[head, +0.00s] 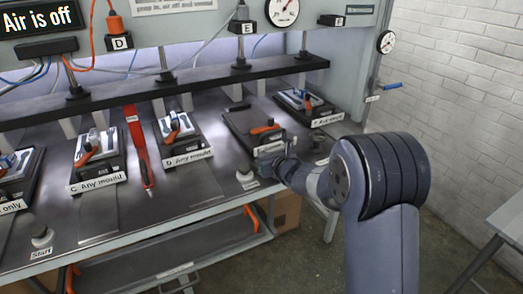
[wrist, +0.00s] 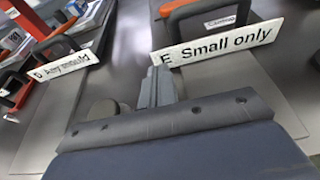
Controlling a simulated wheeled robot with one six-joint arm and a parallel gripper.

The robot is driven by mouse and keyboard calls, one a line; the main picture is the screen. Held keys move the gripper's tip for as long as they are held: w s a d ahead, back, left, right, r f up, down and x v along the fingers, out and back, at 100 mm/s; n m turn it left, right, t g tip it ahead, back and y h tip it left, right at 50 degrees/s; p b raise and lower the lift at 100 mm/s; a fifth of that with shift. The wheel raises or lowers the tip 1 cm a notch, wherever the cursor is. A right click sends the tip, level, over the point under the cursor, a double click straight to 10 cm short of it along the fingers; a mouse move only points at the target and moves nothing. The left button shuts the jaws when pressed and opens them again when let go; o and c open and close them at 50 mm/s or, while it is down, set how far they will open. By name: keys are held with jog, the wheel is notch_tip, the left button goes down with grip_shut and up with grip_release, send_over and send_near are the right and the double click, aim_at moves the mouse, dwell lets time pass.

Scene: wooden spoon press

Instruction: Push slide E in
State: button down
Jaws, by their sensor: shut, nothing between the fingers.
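Slide E is a dark flat plate (head: 240,119) with an orange handle (head: 263,129), standing out in front of the black crossbar. I see no mould on it. Its white label "E Small only" (wrist: 215,42) shows in the wrist view, with part of the orange handle (wrist: 182,8) above it. My gripper (head: 268,150) is at the front of slide E and covers most of its label in the head view. In the wrist view the shut, empty fingers (wrist: 155,75) end just below the label's left end. I cannot tell whether they touch it.
Slide D (head: 184,140) is to the left and slide F (head: 305,104) to the right, both carrying moulds. A round knob (head: 244,173) sits at the bench edge beside my gripper. The sign reads "Air is off" (head: 39,20).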

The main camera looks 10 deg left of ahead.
aim_at(252, 146)
jog(key=shift+w+a, duration=0.6)
jog(key=shift+w, duration=0.3)
jog(key=shift+w+a, duration=0.2)
jog(key=shift+w, duration=0.1)
jog(key=w+a, duration=0.1)
jog(key=w, duration=0.1)
jog(key=w+a, duration=0.2)
jog(key=w, duration=0.1)
jog(key=shift+w+a, duration=0.3)
jog(key=shift+a, duration=0.1)
jog(key=shift+r, duration=0.2)
